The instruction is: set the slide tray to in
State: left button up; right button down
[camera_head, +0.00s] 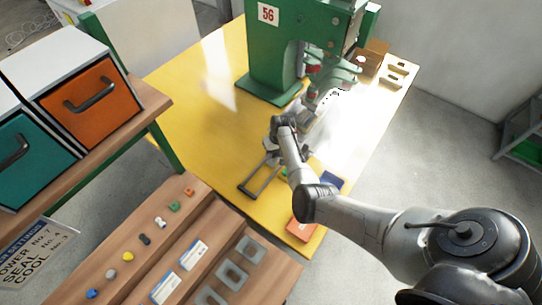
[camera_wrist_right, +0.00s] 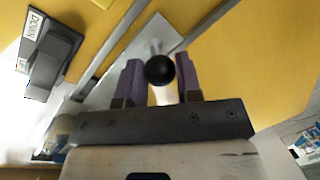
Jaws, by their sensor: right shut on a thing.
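The slide tray shows in the right wrist view as a pale grey plate (camera_wrist_right: 112,82) beside a metal rail, with a round black knob (camera_wrist_right: 160,69) on it. My right gripper (camera_wrist_right: 160,82) has its two purple fingers on either side of this knob and is shut on it. In the head view the right gripper (camera_head: 272,145) is low over the yellow table, mostly hidden by its own wrist. Dark slide rails (camera_head: 258,184) stick out towards the front of the table below it. The tray's knob is hidden there. My left gripper is not in view.
A green welding press (camera_head: 275,45) marked 56 stands behind the gripper on the yellow table (camera_head: 190,80). A grey switch block labelled DOWN (camera_wrist_right: 52,50) is near the tray. A shelf with orange (camera_head: 90,98) and teal drawers stands at left. The table's left part is clear.

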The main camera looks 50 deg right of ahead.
jog(key=c, duration=0.8)
grip_release()
notch_tip(320, 180, up, 14)
jog(key=s+d+p, duration=0.1)
jog(key=d+p, duration=0.1)
jog(key=p, duration=0.1)
jog(key=shift+s+d+f, duration=0.15)
jog(key=shift+f, duration=0.1)
